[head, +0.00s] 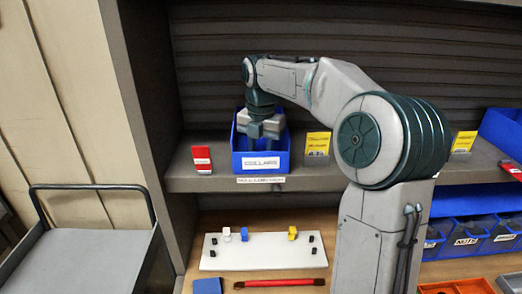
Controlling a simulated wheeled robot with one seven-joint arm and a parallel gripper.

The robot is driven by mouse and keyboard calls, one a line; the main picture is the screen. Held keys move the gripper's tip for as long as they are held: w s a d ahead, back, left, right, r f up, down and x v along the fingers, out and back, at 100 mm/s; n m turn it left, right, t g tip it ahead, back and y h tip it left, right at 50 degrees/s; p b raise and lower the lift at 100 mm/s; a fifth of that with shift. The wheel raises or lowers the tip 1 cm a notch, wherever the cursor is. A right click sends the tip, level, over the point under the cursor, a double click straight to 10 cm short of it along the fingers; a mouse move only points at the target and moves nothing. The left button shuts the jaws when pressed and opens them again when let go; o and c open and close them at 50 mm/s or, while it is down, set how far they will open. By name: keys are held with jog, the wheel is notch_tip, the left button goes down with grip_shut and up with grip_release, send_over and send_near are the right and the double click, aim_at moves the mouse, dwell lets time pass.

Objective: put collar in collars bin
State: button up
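The blue collars bin (261,163) stands on the shelf, with a white label on its front that appears to read COLLARS. My gripper (264,132) is at the bin's open top, pointing down, with its lower end over or just inside the bin. Its fingers are small and partly hidden by the bin's front wall, so I cannot tell whether they are open or shut. I cannot make out a collar in the gripper or in the bin.
A red card (202,160) and a yellow card (317,144) flank the bin on the shelf (225,181). Below is a white board (262,260) with small pegs and a red bar (280,283). More blue bins (478,232) are at right. A grey cart (85,255) stands left.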

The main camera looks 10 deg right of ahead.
jog(key=shift+f, duration=0.1)
jog(key=o, duration=0.6)
jog(key=shift+f, duration=0.1)
jog(key=shift+c, duration=0.2)
jog(key=o, duration=0.4)
jog(key=shift+r+b, duration=0.4)
jog(key=shift+r, duration=3.6)
